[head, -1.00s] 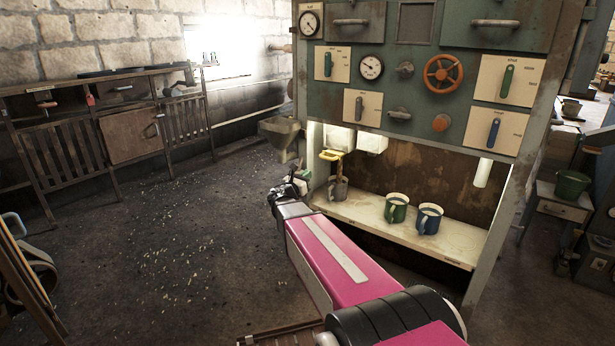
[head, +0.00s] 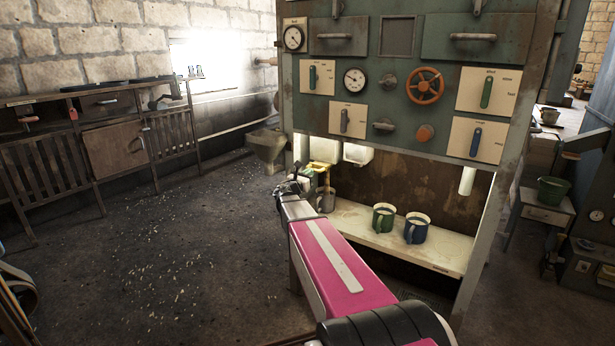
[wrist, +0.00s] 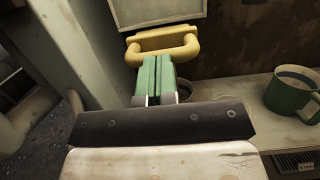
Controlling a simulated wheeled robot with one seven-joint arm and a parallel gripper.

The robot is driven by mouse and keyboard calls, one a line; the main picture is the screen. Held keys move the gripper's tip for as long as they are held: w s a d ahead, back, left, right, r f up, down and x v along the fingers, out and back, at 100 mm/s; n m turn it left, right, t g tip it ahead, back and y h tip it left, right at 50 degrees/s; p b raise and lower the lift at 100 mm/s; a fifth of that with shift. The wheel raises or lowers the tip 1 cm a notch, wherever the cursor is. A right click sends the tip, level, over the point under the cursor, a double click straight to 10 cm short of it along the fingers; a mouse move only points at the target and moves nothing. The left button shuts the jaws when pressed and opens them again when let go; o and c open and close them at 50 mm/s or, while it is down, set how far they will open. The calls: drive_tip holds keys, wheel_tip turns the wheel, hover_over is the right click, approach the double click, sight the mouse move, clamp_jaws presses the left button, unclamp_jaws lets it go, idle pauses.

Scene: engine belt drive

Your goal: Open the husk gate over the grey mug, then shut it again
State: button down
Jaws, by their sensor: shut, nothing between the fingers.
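The husk gate shows as a yellow handle (wrist: 162,45) under a pale chute; in the head view the handle (head: 319,168) is partly behind my gripper. My gripper (wrist: 160,60) has green fingers pressed together with nothing between them. Its tips are at the near side of the handle's bar in the wrist view; I cannot tell whether they touch it. In the head view my gripper (head: 306,179) is at the left end of the shelf. The grey mug (head: 328,201) stands below the gate, mostly hidden by my fingers in the wrist view.
Two green and blue mugs, green (head: 384,217) and blue (head: 416,228), stand to the right on the white shelf (head: 445,256). A panel (head: 400,110) with knobs and gauges hangs above. The cabinet's left post (wrist: 75,50) is close to my gripper. Open floor lies left.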

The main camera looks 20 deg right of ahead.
drive_tip(key=shift+f+x, duration=0.1)
drive_tip(key=shift+x, duration=0.5)
drive_tip(key=shift+f+x, duration=0.15)
drive_tip(key=shift+x, duration=0.5)
drive_tip(key=shift+w, duration=0.15)
